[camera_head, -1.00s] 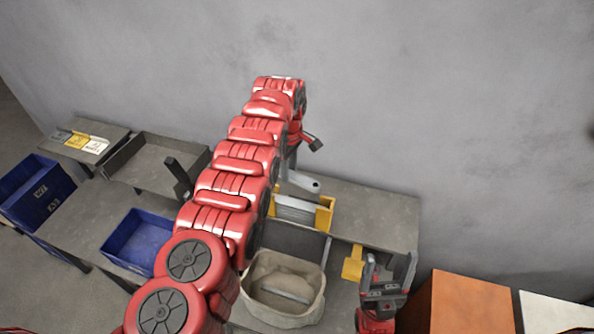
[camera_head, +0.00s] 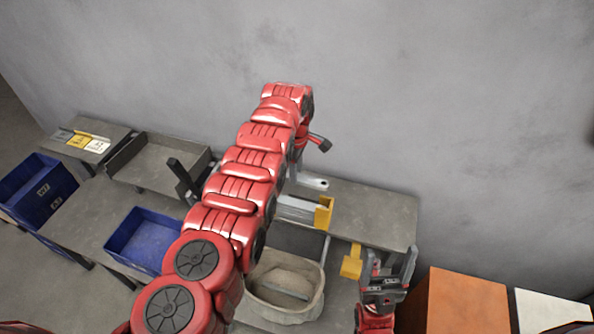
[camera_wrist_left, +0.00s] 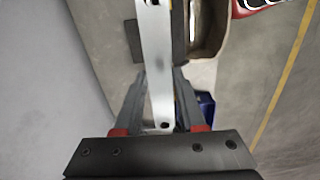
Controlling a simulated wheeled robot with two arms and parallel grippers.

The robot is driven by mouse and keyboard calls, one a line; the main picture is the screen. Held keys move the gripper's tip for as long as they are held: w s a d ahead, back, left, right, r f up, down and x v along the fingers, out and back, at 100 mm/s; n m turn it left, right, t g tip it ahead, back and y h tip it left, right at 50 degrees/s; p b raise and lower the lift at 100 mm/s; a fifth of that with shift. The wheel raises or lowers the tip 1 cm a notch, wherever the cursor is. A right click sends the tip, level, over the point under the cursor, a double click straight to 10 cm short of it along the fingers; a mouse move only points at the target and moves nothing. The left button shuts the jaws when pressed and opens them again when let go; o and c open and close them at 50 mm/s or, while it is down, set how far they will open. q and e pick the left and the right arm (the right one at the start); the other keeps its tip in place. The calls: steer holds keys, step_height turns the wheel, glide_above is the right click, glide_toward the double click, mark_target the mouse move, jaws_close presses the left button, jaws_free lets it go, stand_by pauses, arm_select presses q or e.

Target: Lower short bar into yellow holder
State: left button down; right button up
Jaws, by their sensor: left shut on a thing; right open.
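The short bar (camera_wrist_left: 157,60) is a pale metal strip with holes, and it runs between the fingers of my left gripper (camera_wrist_left: 160,82), which is shut on it. In the head view my left arm hides that gripper, and a pale bar end (camera_head: 313,183) shows just right of the arm. The yellow holder (camera_head: 325,212) stands on the bench just below that bar end in the picture, with pale metal in it. Its left part is hidden by my arm. I cannot tell whether bar and holder touch. My right gripper (camera_head: 388,270) is open and empty at the lower right.
A beige bin (camera_head: 318,298) stands in front of the holder. A yellow piece (camera_head: 351,262) is at the bench's front edge. A blue bin (camera_head: 145,238) and grey tray (camera_head: 160,160) are left. The grey bench (camera_head: 375,215) is clear right of the holder.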

arm_select(q)
steer(key=shift+s+d, duration=0.15)
steer(key=shift+f, duration=0.15)
steer(key=shift+f+b, duration=3.6)
steer(key=shift+f, duration=0.45)
steer(key=shift+c, duration=2.1)
jaws_free()
